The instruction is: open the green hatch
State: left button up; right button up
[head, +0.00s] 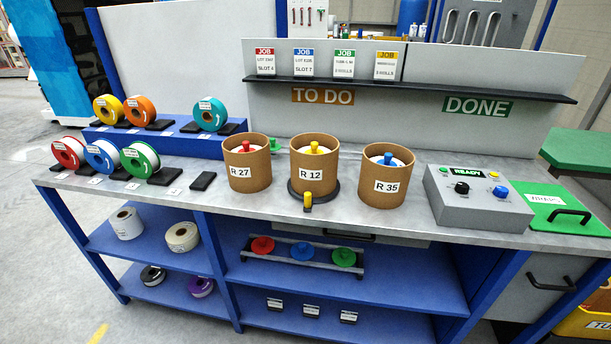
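The green hatch (592,226) is at the right end of the grey workbench in the head view. It lies flat with the bench top and looks shut. A white label (545,199) sits on it, with lettering too small to read surely. A black bar handle (569,212) stands on the hatch, and nothing touches it. The hatch's right edge is close to the picture's edge. Neither of my grippers shows in this view.
A grey control box (478,207) with a lit READY display stands just left of the hatch. Three cardboard drums, R 27 (247,171), R 12 (314,173) and R 35 (386,186), stand further left. A green-topped surface (580,150) lies behind the hatch.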

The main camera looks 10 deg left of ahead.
aim_at(552, 199)
jog(key=z, duration=1.25)
jog(key=i+l, duration=0.1)
jog(key=l, duration=0.15)
jog(key=i+l, duration=0.1)
jog(key=l, duration=0.1)
